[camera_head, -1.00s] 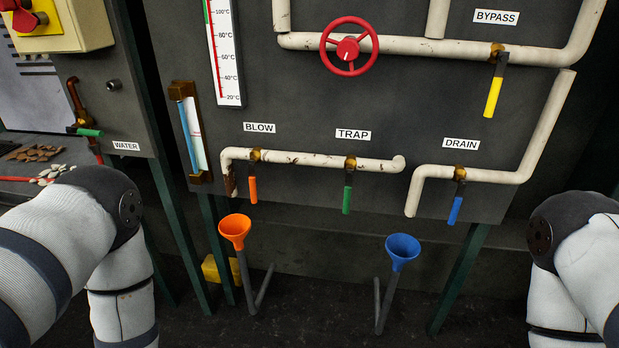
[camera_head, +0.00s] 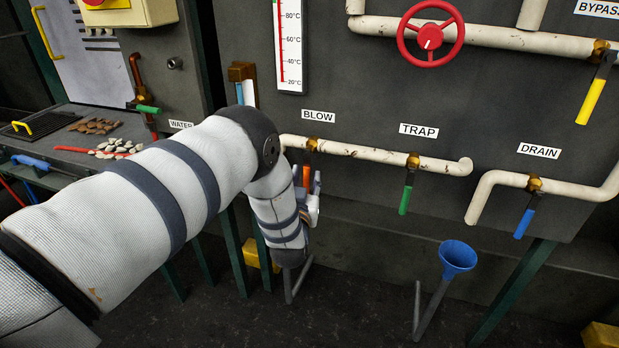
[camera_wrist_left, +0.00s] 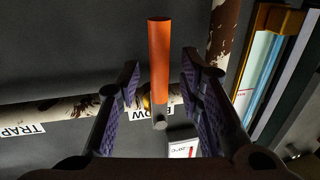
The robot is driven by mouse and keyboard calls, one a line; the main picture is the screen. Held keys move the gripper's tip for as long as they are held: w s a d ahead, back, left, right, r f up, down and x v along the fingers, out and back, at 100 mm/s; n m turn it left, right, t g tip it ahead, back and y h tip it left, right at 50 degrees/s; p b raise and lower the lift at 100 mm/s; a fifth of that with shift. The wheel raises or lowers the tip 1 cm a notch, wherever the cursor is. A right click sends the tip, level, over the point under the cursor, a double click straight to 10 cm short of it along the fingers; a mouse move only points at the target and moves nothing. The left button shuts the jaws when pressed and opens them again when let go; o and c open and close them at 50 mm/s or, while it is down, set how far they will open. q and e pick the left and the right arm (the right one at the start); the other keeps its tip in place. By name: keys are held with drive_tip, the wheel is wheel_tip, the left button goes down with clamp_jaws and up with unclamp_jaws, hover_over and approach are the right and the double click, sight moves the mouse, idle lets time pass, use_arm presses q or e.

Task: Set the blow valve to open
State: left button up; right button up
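The blow valve's orange handle (camera_head: 306,176) hangs down from its brass body on the white pipe (camera_head: 365,153), crosswise to the pipe, under the BLOW label (camera_head: 318,116). My left gripper (camera_head: 313,192) is at this handle, partly hidden by my own forearm. In the left wrist view, which looks upside down, the orange handle (camera_wrist_left: 160,55) stands between the two spread fingers of my left gripper (camera_wrist_left: 161,72). A gap shows on each side of the handle. My right gripper is out of view.
The green TRAP handle (camera_head: 405,199) and blue DRAIN handle (camera_head: 524,223) hang to the right. A red handwheel (camera_head: 430,40) and yellow handle (camera_head: 590,101) are higher up. A blue funnel (camera_head: 458,257) stands below. A gauge (camera_wrist_left: 265,70) is beside the gripper.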

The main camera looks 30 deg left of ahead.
use_arm(q)
drive_tip(key=shift+w+a, duration=0.2)
drive_tip(key=shift+w, duration=0.35)
clamp_jaws()
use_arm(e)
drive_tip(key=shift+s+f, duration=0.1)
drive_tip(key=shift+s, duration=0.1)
